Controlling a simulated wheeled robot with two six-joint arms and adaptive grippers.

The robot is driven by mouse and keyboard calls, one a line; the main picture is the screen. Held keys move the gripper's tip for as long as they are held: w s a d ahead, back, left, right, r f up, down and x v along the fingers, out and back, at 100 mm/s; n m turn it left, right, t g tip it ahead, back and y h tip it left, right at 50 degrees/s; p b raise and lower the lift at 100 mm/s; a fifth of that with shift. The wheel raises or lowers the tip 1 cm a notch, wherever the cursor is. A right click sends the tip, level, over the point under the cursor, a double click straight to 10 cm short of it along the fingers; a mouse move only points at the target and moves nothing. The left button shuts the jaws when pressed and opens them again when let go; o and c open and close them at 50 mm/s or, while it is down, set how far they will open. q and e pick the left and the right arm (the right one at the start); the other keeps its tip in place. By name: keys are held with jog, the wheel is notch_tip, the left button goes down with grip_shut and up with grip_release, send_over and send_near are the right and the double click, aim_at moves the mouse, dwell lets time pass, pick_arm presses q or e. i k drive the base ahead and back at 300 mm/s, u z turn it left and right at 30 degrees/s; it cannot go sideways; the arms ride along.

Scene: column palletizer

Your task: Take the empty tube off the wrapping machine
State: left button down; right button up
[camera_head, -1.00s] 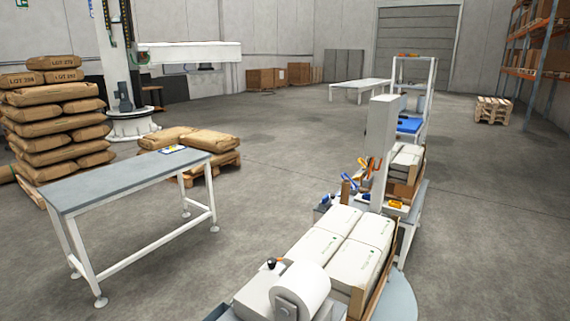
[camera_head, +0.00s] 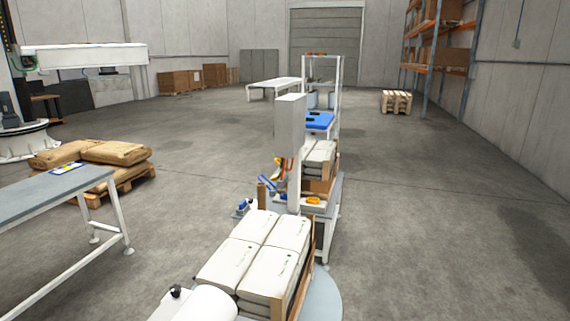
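A tall white mast (camera_head: 289,126) stands in the middle of the view, with white sacks in front of and behind it. I take it to be part of the wrapping machine. A brown upright tube (camera_head: 261,194) stands just left of the mast's foot, near some blue and orange items. It looks like cardboard; I cannot tell whether it is empty or what holds it. Neither of my grippers is in view.
White sacks (camera_head: 257,252) are stacked in front of the mast. A grey-topped table (camera_head: 40,193) stands at the left, with brown sacks (camera_head: 114,152) on a pallet behind it. A blue-topped stand (camera_head: 320,121) is farther back.

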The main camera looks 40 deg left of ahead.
aim_at(261, 186)
jog(key=i, duration=1.55)
jog(key=u, duration=1.65)
